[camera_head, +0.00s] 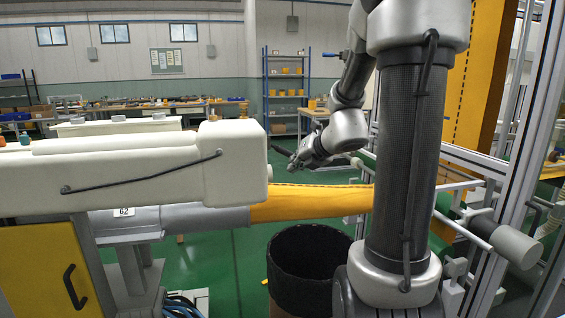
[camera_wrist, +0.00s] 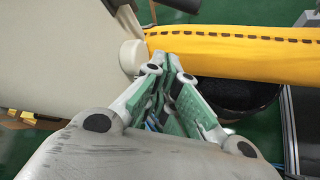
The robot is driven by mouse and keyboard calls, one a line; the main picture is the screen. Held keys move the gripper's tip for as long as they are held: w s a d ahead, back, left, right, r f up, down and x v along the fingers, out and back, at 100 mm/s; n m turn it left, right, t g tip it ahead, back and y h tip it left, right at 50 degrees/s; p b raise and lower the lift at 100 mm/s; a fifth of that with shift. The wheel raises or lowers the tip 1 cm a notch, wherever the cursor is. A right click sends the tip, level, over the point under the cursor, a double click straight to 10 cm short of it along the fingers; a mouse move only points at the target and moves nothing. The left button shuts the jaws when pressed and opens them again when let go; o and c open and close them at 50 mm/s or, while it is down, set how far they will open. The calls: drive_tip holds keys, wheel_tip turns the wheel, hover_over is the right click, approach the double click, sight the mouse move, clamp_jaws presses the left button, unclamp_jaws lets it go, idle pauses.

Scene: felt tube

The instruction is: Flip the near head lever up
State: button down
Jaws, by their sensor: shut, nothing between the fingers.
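The cream machine head (camera_head: 215,165) stands at the left, with a small round cream boss (camera_wrist: 133,57) on its end face. A short dark bar (camera_head: 281,151), possibly the near head lever, shows just off its right end. A dark piece (camera_wrist: 183,5) at the top edge of the wrist view may be the same part; most of it is cut off. My gripper (camera_head: 294,166) is to the right of the head's end, with fingers pointing toward it. In the wrist view, my gripper (camera_wrist: 170,62) has its green-padded fingers together and empty, beside the boss. Contact with the lever cannot be told.
The yellow felt tube (camera_head: 310,203) runs below my gripper from a grey pipe (camera_head: 205,217). A black open bin (camera_head: 310,250) stands beneath it. A long dark handle (camera_head: 142,177) lies along the head's side. A metal frame (camera_head: 525,130) stands at the right.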

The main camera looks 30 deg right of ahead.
sight(280, 150)
drive_tip(key=w+d+f, duration=0.1)
drive_tip(key=w+f, duration=0.1)
drive_tip(key=w, duration=0.7)
drive_tip(key=shift+d, duration=0.15)
drive_tip(key=shift+d, duration=0.1)
idle(0.5)
drive_tip(key=shift+d+r, duration=0.1)
